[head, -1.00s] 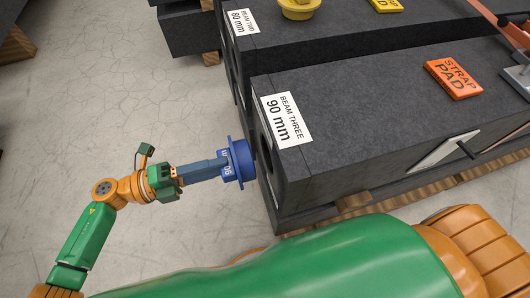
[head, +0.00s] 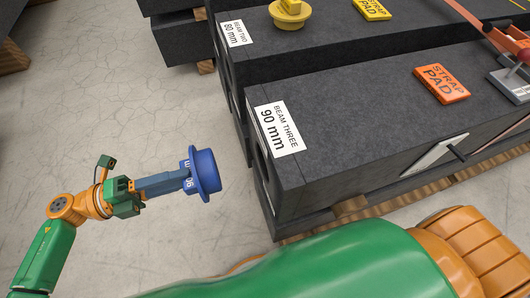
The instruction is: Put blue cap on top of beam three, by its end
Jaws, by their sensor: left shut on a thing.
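My left gripper (head: 180,183) is shut on the blue cap (head: 207,175), a flanged round cap with white lettering partly showing "90 mm". The cap is apart from the beam. My right gripper is not in view.
An orange strap pad (head: 442,84) lies on beam three, with a grey metal fitting (head: 512,84) to its right. Beam two (head: 330,48) behind carries a yellow cap (head: 290,13) and a yellow pad (head: 372,9). Bare top lies between label and orange pad.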

